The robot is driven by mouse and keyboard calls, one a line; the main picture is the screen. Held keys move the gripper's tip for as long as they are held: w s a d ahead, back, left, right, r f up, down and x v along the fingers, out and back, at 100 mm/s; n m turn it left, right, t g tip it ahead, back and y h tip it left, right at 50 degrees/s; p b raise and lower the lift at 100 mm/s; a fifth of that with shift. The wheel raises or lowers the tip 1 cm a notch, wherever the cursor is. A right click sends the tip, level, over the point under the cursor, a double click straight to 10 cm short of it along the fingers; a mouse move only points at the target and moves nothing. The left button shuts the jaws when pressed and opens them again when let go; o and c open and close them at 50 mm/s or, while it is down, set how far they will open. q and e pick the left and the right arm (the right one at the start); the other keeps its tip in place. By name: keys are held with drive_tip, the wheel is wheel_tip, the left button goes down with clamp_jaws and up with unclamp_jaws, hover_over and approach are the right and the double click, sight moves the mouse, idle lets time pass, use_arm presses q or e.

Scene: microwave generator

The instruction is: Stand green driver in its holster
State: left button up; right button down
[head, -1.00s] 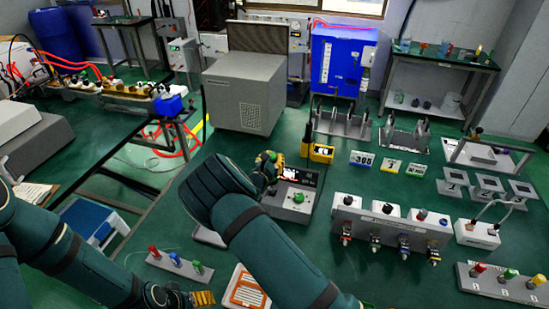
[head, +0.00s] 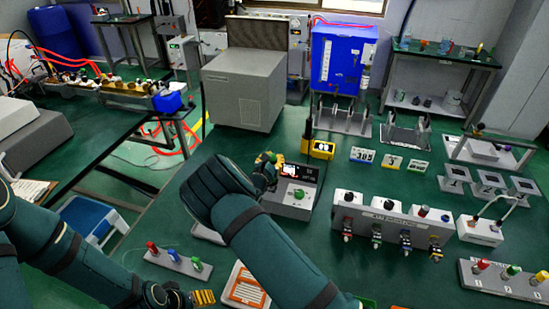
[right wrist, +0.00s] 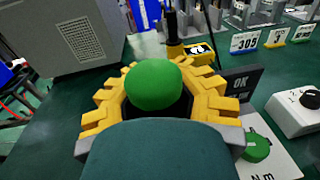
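The green driver shows in the right wrist view as a rounded green top (right wrist: 153,84) between the yellow fingers of my right gripper (right wrist: 165,105), which is shut around it. In the head view my right gripper (head: 265,170) is partly hidden by my forearm, beside a grey tester box (head: 288,208) with a green knob (head: 299,194) and a display. The driver's lower part is hidden. My left gripper (head: 203,297) is low at the bottom left, only its yellow fingers showing. I cannot clearly tell which fixture is the holster.
A rack with red, blue and green pieces (head: 183,268) lies at left front. Another rack with red, green and yellow pieces (head: 490,282) is at right front. A grey box with knobs and connectors (head: 385,222) and number cards (head: 362,155) stand between. An orange-framed card (head: 245,288) lies near my forearm.

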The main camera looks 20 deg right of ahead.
drive_tip(key=shift+f+b, duration=0.8)
drive_tip(key=shift+f, duration=0.7)
drive_tip(key=shift+f+b, duration=0.25)
drive_tip(key=shift+b, duration=0.15)
drive_tip(key=shift+f, duration=0.15)
idle(0.4)
drive_tip(key=c, duration=1)
unclamp_jaws()
drive_tip(key=shift+f, duration=0.1)
drive_tip(key=v, duration=1.2)
